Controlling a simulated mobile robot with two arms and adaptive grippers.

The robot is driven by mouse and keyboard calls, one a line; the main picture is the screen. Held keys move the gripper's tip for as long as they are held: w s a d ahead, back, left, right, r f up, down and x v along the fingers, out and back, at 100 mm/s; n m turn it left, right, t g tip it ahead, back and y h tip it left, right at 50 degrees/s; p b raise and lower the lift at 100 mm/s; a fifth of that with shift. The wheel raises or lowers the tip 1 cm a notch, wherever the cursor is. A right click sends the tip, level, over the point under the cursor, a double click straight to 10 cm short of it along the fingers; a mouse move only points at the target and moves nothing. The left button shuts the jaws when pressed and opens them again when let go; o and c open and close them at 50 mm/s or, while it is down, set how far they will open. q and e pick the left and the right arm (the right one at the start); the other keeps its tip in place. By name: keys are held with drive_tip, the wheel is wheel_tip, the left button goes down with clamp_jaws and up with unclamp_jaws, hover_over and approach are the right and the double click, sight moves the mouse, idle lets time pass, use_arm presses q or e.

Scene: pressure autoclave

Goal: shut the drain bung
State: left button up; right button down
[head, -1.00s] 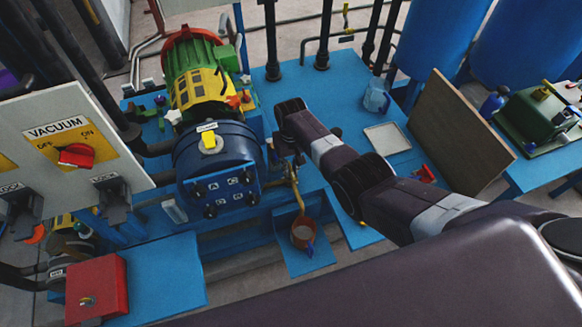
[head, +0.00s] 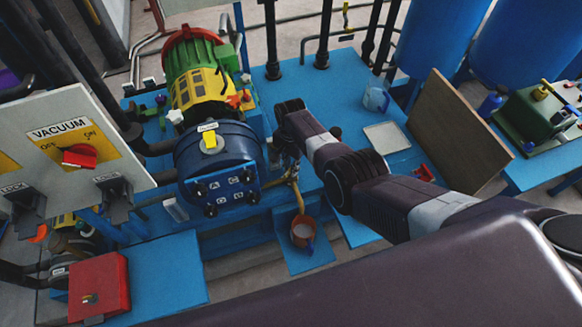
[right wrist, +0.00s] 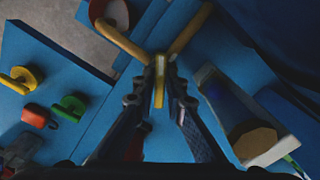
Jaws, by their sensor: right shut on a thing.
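My right gripper (right wrist: 164,72) is shut on a yellow bar (right wrist: 159,92) that shows between its fingers in the right wrist view. I take the bar to be the drain bung's handle, but the fingers hide much of it. A yellow drain pipe (right wrist: 122,38) bends away just beyond the fingertips. In the head view the pipe (head: 297,192) comes down to the right of the blue vessel (head: 215,160), above a brown bucket (head: 303,229). There my right gripper (head: 287,168) is small and dark, partly hidden by my arm. My left gripper is not in view.
The bucket stands on a low blue shelf (head: 285,262). A vacuum panel (head: 70,150) and a red box (head: 99,287) are on the left. A white tray (head: 386,138) and a leaning brown board (head: 455,140) stand right of my arm.

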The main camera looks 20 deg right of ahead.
drive_tip(key=m, duration=0.6)
drive_tip(key=shift+m, duration=0.3)
drive_tip(key=shift+w, duration=0.1)
idle(0.4)
drive_tip(key=c, duration=2)
unclamp_jaws()
drive_tip(key=shift+o, duration=0.2)
wheel_tip(320, 180, up, 12)
